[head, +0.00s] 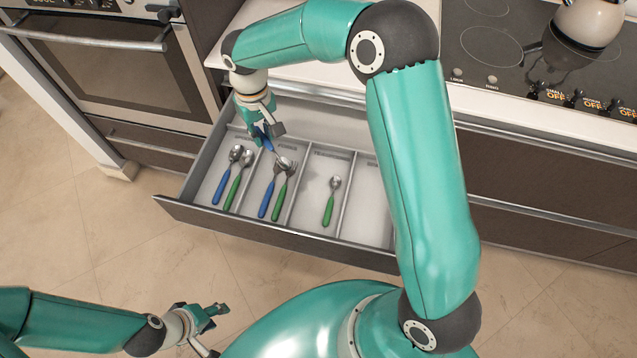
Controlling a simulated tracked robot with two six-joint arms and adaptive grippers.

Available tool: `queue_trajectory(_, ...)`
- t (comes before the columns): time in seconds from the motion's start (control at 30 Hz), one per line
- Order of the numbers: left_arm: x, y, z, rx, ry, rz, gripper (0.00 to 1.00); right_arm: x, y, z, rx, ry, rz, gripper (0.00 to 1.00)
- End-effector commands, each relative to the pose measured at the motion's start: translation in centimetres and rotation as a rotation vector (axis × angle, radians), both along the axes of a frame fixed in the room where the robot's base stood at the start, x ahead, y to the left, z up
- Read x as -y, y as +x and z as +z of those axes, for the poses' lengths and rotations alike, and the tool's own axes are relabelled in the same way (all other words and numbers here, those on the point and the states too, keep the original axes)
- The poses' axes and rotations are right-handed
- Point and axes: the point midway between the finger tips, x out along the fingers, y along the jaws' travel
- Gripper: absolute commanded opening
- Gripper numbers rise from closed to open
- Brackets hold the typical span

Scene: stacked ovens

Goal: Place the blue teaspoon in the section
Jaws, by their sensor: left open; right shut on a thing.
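The open drawer (300,239) has several sections with small labels at the back. A green teaspoon (329,208) lies alone in the third section (313,190), whose label seems to read teaspoons. My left gripper (208,328) is open and empty, low over the floor, well in front of the drawer.
A blue spoon (222,188) and a green spoon (235,190) lie in the leftmost section. A blue fork (265,201) and a green fork (281,198) lie in the second. The fourth section (367,205) looks bare, partly hidden by my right arm. An oven (120,75) stands left.

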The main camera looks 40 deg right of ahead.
Motion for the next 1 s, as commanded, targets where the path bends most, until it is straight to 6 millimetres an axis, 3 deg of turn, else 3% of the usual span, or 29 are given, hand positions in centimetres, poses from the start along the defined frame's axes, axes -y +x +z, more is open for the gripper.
queue_trajectory(0.2, 0.0, 0.0, 0.0, -0.001, 0.0, 0.0, 0.42, 0.9, -0.3, 0.0, -0.001, 0.0, -0.018, 0.0)
queue_trajectory(0.3, 0.0, 0.0, -0.1, -0.001, 0.0, 0.0, 0.48, 1.0, -0.4, 0.0, 0.0, 0.0, -0.016, 0.0)
queue_trajectory(0.47, 0.0, 0.0, -0.9, -0.001, 0.0, 0.0, 0.48, 1.6, -0.6, 0.1, 0.003, -0.001, 0.064, 0.0)
queue_trajectory(0.67, 0.0, 0.0, -3.3, 0.0, 0.0, 0.0, 0.48, 3.2, -1.9, 0.8, 0.006, -0.004, 0.383, 0.0)
queue_trajectory(1.0, 0.0, 0.0, -8.4, 0.0, 0.0, 0.0, 0.48, 6.7, -6.3, 2.9, 0.011, -0.007, 1.212, 0.0)
